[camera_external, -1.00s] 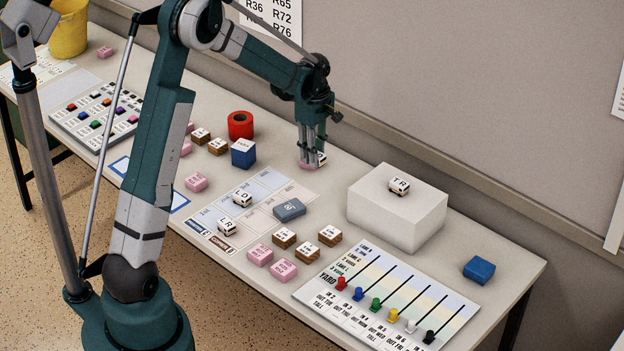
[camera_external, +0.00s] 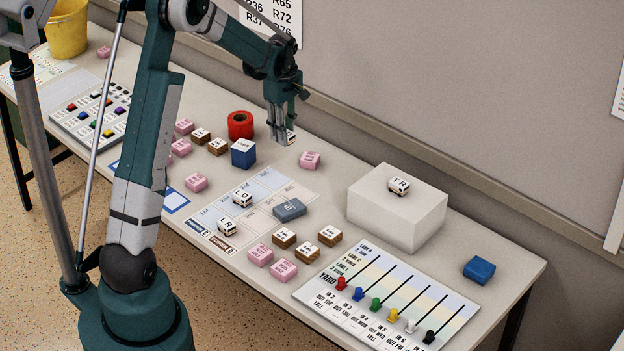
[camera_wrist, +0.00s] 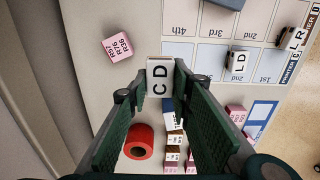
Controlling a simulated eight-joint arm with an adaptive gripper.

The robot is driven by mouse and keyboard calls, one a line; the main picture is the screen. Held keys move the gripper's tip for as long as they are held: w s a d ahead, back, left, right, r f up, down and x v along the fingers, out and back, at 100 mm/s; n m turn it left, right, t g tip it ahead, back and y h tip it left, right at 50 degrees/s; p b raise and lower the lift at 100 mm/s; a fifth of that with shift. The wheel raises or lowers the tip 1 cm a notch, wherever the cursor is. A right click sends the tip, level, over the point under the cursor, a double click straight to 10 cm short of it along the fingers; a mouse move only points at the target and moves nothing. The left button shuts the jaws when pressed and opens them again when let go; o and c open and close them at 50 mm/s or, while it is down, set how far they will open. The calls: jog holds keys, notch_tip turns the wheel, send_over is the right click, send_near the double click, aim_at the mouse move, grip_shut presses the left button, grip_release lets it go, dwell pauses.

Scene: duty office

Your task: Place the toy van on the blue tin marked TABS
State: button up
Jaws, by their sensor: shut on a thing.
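My gripper (camera_external: 281,138) is shut on a small white toy van marked CD (camera_wrist: 160,82). In the external view the van (camera_external: 291,137) shows partly behind the fingers. A blue box-shaped tin with a white lettered top (camera_external: 243,153) stands left of and nearer than the gripper; its lettering is too small to read. In the wrist view this tin (camera_wrist: 168,108) is partly hidden below the held van and between the fingers. The van is apart from the tin. How high it is above the table I cannot tell.
A red roll (camera_external: 240,125) stands behind the tin. Brown blocks (camera_external: 218,146) lie left of it, and a pink block (camera_external: 310,160) to the right. Other vans sit on the chart (camera_external: 293,190) and on a white box (camera_external: 400,215). A flat blue-grey block (camera_external: 289,209) lies on the chart.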

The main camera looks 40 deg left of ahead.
notch_tip(320, 180, up, 4)
jog(key=r+p, duration=0.1)
jog(key=p, duration=0.3)
send_over(241, 143)
jog(key=shift+d+f, duration=0.1)
jog(key=shift+f, duration=0.15)
jog(key=shift+f, duration=0.1)
jog(key=shift+f, duration=3.05)
jog(key=shift+f, duration=0.1)
jog(key=shift+f, duration=1.75)
jog(key=shift+f, duration=0.15)
jog(key=o, duration=0.8)
jog(key=shift+c, duration=0.2)
jog(key=shift+o, duration=0.5)
